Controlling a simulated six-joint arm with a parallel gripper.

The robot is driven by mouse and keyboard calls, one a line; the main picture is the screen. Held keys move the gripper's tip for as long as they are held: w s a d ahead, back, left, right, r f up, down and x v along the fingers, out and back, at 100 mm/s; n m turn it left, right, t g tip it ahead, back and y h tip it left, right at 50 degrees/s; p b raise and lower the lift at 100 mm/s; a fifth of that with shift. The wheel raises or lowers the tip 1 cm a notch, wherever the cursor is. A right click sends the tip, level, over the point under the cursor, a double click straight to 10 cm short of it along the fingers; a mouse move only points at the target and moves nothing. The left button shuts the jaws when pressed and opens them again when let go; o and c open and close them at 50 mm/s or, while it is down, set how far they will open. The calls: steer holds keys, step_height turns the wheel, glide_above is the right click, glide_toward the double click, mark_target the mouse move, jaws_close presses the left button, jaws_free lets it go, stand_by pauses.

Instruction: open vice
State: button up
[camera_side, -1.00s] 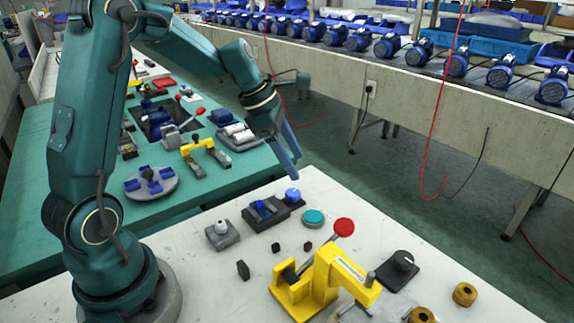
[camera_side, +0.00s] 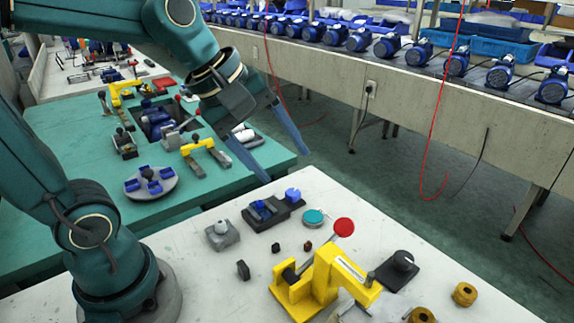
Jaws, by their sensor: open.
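A small dark vice-like fixture (camera_side: 262,222) with blue parts sits on the white table, left of its middle. A blue knob (camera_side: 293,195) stands at its right end. My gripper (camera_side: 287,166) hangs above and behind the fixture, near the table's far edge. Its two long blue-grey fingers are spread wide apart with nothing between them. The fingertips appear clear of the knob and the fixture.
A grey block with a white knob (camera_side: 221,235) stands left of the fixture. A teal button (camera_side: 314,217) and a yellow lever clamp (camera_side: 318,278) with a red ball (camera_side: 343,227) stand to the right. A black knob base (camera_side: 399,268) and brass parts (camera_side: 465,294) lie farther right.

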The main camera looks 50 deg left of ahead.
steer(key=s+f+m+y, duration=0.1)
steer(key=s+f+m, duration=0.1)
steer(key=s+m, duration=0.6)
steer(key=shift+s+a+m+y, duration=0.15)
steer(key=shift+a+m+y, duration=0.25)
steer(key=shift+m, duration=2.4)
